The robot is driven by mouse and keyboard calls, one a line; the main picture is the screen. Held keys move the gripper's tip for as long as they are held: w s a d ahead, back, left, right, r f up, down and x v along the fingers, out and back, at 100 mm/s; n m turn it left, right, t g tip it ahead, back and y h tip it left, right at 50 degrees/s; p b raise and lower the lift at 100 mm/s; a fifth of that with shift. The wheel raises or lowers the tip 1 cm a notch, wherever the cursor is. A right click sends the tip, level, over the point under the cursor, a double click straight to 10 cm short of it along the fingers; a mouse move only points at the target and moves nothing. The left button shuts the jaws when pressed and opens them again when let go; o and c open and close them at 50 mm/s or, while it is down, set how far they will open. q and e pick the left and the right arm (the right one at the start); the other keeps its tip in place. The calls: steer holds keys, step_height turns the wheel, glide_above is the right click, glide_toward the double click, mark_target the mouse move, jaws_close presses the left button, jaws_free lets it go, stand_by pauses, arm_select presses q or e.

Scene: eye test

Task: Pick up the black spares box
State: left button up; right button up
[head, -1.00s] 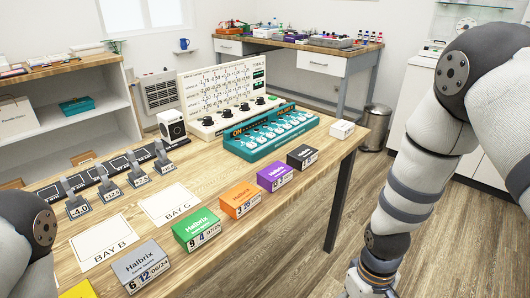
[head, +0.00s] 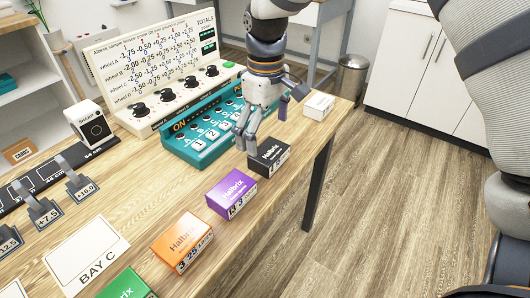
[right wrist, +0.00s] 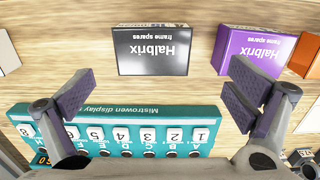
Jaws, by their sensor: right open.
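The black spares box (head: 269,157), marked Halbrix, lies on the wooden table near its right edge, beyond the purple box. My right gripper (head: 262,124) points down above and just behind it, open and empty. In the head view one finger overlaps the box's far left corner. In the right wrist view the black box (right wrist: 152,52) shows whole, ahead of the open right gripper (right wrist: 160,88) and between the lines of its fingers. No contact shows there. My left gripper is out of view.
A purple box (head: 231,190) stands beside the black one, then orange (head: 181,240) and green (head: 126,284) boxes. A teal switch panel (head: 205,132) is close behind the gripper. A small white box (head: 318,106) sits at the table's far right corner.

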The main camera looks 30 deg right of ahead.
mark_target(269, 151)
steer(key=f, duration=0.4)
steer(key=d+f, duration=0.1)
steer(key=f, duration=0.1)
steer(key=shift+f, duration=0.4)
steer(key=shift+c, duration=0.5)
steer(key=c, duration=1.2)
